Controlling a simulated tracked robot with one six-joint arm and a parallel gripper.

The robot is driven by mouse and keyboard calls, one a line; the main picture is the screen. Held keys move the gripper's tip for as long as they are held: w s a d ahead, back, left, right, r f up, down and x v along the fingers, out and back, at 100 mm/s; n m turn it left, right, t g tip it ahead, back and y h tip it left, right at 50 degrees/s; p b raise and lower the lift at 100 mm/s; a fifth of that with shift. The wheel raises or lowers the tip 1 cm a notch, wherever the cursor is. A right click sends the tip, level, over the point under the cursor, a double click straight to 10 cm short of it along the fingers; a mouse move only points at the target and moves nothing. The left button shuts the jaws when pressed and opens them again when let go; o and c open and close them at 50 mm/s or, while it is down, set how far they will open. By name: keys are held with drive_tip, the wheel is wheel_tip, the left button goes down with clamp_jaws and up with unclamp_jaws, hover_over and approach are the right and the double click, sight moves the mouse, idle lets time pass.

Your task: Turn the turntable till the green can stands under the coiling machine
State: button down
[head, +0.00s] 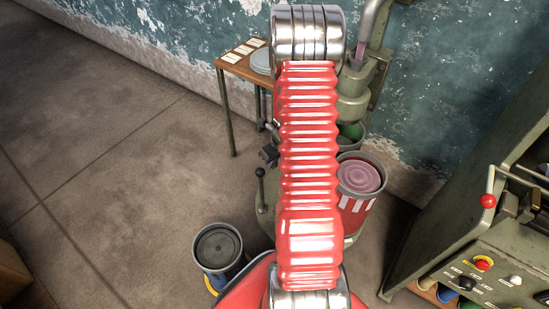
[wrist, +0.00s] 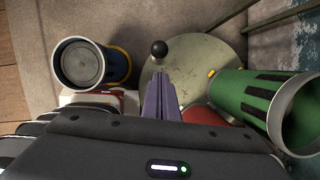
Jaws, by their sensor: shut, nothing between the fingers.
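The coiling machine (head: 354,98) stands at the wall, partly behind my arm. The green can (head: 351,132) shows just below it, mostly hidden; I cannot tell whether it is centred. In the wrist view the green can (wrist: 245,98) has black bars and lies at the right. The turntable (wrist: 190,65) is a pale green disc beside it. A red-and-white can (head: 358,215) with pink coils stands on the turntable's near right. A lever with a black knob (wrist: 158,48) rises at the turntable's edge. My gripper (wrist: 160,78) is shut and empty, its tips close to the knob.
A blue can (head: 218,248) with a yellow band stands on the floor at the left of the turntable. A green control cabinet (head: 470,255) with a red-knobbed lever stands at the right. A small table (head: 235,70) is at the wall.

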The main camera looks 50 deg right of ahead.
drive_tip(key=shift+v, duration=1.85)
drive_tip(key=shift+s, duration=0.15)
